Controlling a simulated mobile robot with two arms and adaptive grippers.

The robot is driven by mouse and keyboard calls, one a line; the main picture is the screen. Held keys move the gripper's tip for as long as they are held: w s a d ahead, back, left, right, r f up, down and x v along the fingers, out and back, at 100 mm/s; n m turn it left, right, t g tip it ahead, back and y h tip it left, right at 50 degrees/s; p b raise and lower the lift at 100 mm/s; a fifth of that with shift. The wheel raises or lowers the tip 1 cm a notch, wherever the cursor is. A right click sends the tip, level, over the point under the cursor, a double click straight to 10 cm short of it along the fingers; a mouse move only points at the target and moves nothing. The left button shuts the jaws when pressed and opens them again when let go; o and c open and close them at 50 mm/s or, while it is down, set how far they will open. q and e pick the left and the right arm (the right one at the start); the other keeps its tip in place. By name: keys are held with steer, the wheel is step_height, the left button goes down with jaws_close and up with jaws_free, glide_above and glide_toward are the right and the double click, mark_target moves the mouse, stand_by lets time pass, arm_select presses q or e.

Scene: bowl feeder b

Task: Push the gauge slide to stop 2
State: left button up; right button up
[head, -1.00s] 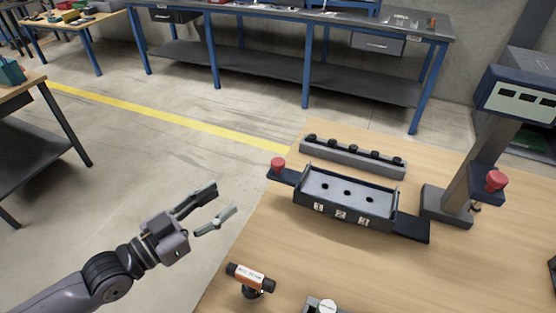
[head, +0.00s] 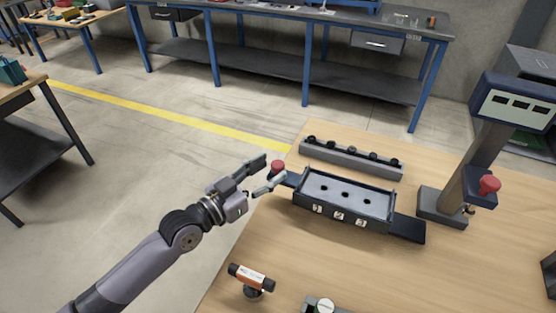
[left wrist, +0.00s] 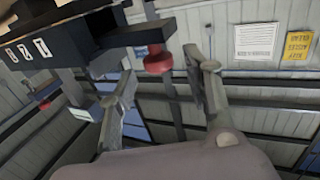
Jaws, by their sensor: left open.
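The gauge (head: 345,213) is a dark tray-like fixture on the wooden table, with stops numbered 1, 2 and 3 on its front and three holes in its floor. A dark slide bar sticks out at both ends, and its left end carries a red knob (head: 278,168). My left gripper (head: 266,173) is open beside the knob, in front of it and a little left. In the left wrist view the red knob (left wrist: 158,60) shows between the two spread fingers (left wrist: 165,85), towards the upper part. Contact cannot be told. My right gripper is not in view.
A grey rail with several black knobs (head: 352,158) lies behind the gauge. A post with a display box (head: 516,104) and another red knob stands at the right. An orange-and-black tool (head: 251,277) lies near the front edge. Open floor lies left of the table.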

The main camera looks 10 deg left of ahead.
mark_target(273, 167)
arm_select(q)
steer(key=shift+x, duration=1.85)
steer(key=shift+c, duration=0.4)
jaws_close()
